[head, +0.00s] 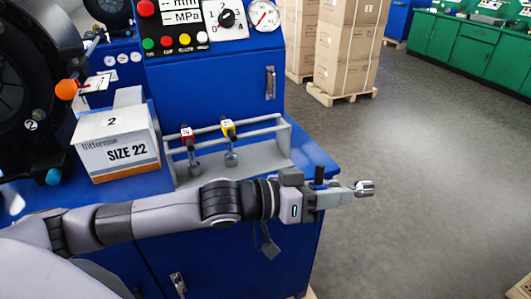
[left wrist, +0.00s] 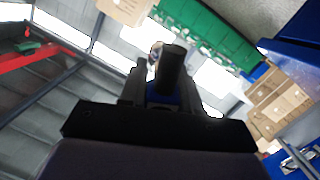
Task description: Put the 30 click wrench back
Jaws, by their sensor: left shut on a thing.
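My left gripper (head: 325,193) is shut on a wrench and holds it out past the right end of the blue bench. The wrench's shiny metal head (head: 364,188) sticks out to the right, and a dark upright part shows at the fingers. A black cylindrical part (left wrist: 172,65) shows between the fingers in the left wrist view. I cannot read any number on the held wrench. A grey rack (head: 272,148) on the bench holds a red-tagged wrench (head: 188,142) and a yellow-tagged wrench (head: 229,138). The rack's right part is empty. My right gripper is not in view.
A blue control cabinet (head: 215,80) rises behind. A black round machine (head: 30,90) is at the left.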

